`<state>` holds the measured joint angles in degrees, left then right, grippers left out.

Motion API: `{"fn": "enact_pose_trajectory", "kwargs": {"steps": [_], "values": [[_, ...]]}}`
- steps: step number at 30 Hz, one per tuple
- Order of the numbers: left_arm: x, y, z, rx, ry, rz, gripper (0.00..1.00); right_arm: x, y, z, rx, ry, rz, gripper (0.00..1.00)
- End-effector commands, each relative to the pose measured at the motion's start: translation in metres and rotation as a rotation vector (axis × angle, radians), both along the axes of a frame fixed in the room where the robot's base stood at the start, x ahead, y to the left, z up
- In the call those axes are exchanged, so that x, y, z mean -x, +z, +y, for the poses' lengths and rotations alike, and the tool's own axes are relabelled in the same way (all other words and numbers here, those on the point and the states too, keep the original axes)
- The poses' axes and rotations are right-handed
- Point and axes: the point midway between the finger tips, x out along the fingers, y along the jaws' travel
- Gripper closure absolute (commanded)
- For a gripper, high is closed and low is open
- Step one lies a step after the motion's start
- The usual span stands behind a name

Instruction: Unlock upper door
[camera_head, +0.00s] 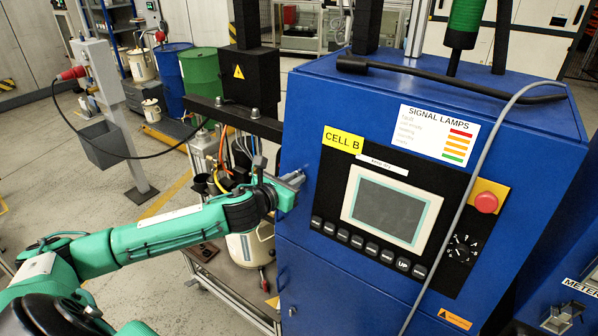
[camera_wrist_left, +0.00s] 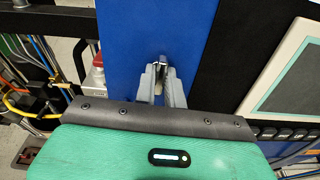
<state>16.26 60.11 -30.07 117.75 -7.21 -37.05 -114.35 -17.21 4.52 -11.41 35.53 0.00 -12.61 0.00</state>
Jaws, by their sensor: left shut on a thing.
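The upper door (camera_head: 306,140) is the blue front of the cabinet that carries the screen and buttons, and it looks closed. My left gripper (camera_head: 299,179) is at the left edge of this door. In the left wrist view my left gripper (camera_wrist_left: 161,85) points at the blue door (camera_wrist_left: 135,40), its two grey fingers shut on a small metal lock piece (camera_wrist_left: 160,65). The fingers hide most of the lock piece, so I cannot tell its turn. My right gripper is not in view.
A lower blue door (camera_head: 330,295) with a small lock (camera_head: 292,311) is below. A grey cable (camera_head: 468,170) hangs across the cabinet front near the red stop button (camera_head: 486,202). Left of the cabinet stands a cart (camera_head: 215,270) with hoses and a pale vessel (camera_head: 250,247).

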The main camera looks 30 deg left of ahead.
Motion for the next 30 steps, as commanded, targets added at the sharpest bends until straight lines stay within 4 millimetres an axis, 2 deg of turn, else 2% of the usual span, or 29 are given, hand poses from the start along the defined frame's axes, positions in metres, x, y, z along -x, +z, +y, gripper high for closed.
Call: {"fn": "enact_pose_trajectory", "kwargs": {"steps": [1,15,30], "values": [[0.000,0.003,0.000,-0.028,-0.005,-0.001,1.00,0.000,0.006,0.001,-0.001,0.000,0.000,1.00],[0.000,0.002,0.000,-0.268,-0.050,-0.020,1.00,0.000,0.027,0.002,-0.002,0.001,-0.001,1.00],[0.000,0.002,0.000,-0.320,-0.059,-0.024,1.00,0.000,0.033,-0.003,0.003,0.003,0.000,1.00]]}}
